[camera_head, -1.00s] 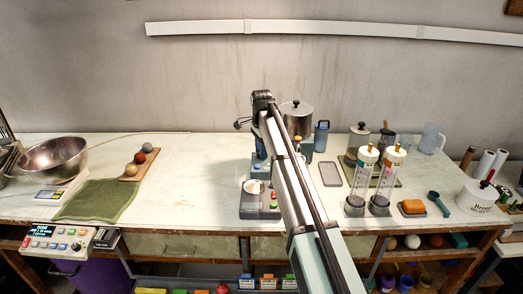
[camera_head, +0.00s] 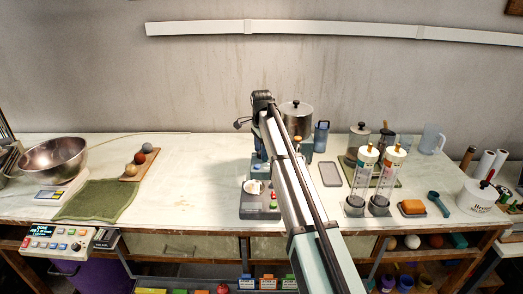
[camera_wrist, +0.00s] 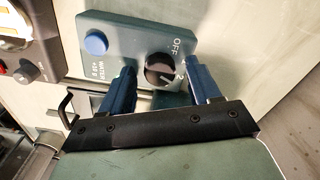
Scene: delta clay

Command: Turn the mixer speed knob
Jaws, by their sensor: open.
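The black round speed knob (camera_wrist: 159,70) sits on a blue-grey control box (camera_wrist: 125,36) in the wrist view. "OFF" and a "2" are printed by the knob, and it bears a pale pointer mark. My gripper (camera_wrist: 160,69) is open, with one blue finger on each side of the knob. I cannot tell whether the fingers touch it. A blue button (camera_wrist: 96,43) marked "WATER" is left of the knob. In the head view, my arm hides the knob and my fingertips; part of the blue-grey mixer (camera_head: 260,163) shows beside the arm.
Two clear cylinders (camera_head: 381,192) stand to the right.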

